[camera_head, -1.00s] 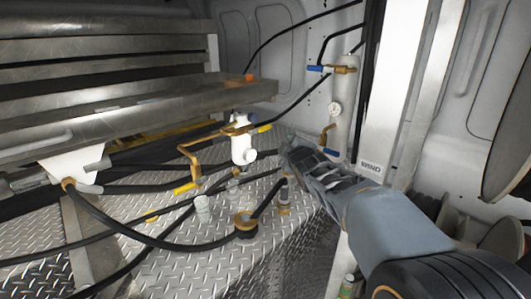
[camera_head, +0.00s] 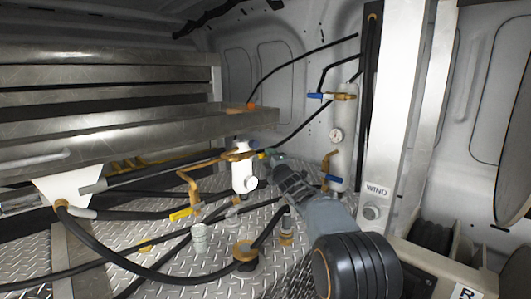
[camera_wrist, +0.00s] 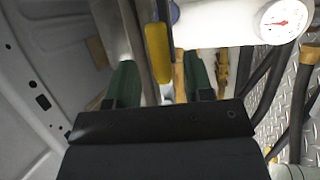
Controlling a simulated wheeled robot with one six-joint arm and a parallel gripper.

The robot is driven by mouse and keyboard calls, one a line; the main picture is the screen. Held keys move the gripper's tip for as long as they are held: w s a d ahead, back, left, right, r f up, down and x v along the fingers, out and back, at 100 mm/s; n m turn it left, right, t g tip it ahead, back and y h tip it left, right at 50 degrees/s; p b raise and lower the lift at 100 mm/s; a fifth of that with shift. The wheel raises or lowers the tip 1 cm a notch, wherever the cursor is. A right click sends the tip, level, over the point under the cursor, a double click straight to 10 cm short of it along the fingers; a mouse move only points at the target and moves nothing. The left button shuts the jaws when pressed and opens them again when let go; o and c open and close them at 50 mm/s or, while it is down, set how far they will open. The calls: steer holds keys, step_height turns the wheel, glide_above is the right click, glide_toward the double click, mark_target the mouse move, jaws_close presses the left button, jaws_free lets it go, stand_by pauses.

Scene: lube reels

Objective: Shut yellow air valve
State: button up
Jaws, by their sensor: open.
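A yellow valve handle (camera_wrist: 157,50) shows in the wrist view, upright between my two green fingers and beside a white cylinder (camera_wrist: 215,22) with a round gauge (camera_wrist: 283,20). My gripper (camera_wrist: 160,85) is open around the line of this handle; I cannot tell whether either finger touches it. In the head view my gripper (camera_head: 274,160) reaches in just right of the white filter body (camera_head: 243,175) with brass fittings. My gripper and arm hide most of the yellow handle there. Another yellow handle (camera_head: 181,214) sits lower left on a brass pipe.
Black hoses (camera_head: 130,240) loop across the tread-plate floor on the left. A metal shelf (camera_head: 150,128) overhangs the valves.

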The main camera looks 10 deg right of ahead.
steer(key=shift+p+x, duration=0.5)
steer(key=shift+x, duration=1.35)
steer(key=shift+c, duration=0.4)
jaws_close()
